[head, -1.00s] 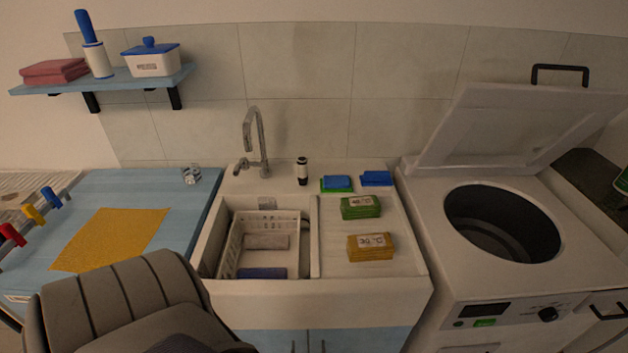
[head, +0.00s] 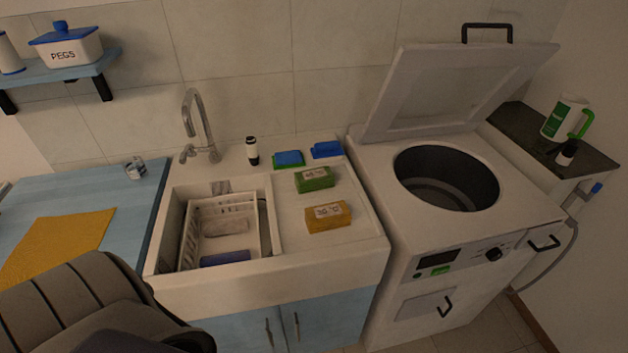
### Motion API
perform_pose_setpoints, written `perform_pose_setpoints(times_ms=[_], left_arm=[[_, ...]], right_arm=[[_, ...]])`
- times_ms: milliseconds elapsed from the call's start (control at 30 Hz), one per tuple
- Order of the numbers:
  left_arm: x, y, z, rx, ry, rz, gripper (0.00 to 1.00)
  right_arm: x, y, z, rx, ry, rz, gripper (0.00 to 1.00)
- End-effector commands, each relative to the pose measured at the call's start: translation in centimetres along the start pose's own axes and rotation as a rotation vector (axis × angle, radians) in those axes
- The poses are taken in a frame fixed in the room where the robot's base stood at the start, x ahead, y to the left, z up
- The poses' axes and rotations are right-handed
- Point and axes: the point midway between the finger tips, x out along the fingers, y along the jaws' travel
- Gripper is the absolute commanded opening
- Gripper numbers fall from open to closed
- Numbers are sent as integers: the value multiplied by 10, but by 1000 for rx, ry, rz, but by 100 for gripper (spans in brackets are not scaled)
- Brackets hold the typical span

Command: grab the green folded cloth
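The green folded cloth (head: 314,182) lies on the drainboard to the right of the sink basin. It is a small thick block with a pale temperature label on it. It sits behind a yellow folded cloth (head: 329,218) with a similar label, and the two are apart. Nothing covers the green cloth. Neither of my grippers shows in the head view, so I cannot tell their state or their distance from the cloth.
A blue item on a green base (head: 289,159) and another blue item (head: 327,150) lie behind the green cloth. A white basket (head: 188,247) stands in the sink. The washer (head: 420,223), lid raised, stands right. A tap (head: 205,125) rises behind the basin.

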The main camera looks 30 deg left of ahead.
Motion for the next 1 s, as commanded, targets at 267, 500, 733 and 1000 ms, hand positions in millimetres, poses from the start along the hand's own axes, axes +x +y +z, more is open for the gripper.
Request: perform_pose_setpoints(times_ms=[267,500,733,1000], left_arm=[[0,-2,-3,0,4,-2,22],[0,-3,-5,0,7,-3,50],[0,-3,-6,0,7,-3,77],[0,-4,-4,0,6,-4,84]], right_arm=[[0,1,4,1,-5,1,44],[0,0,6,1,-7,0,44],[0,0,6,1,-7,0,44],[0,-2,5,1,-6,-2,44]])
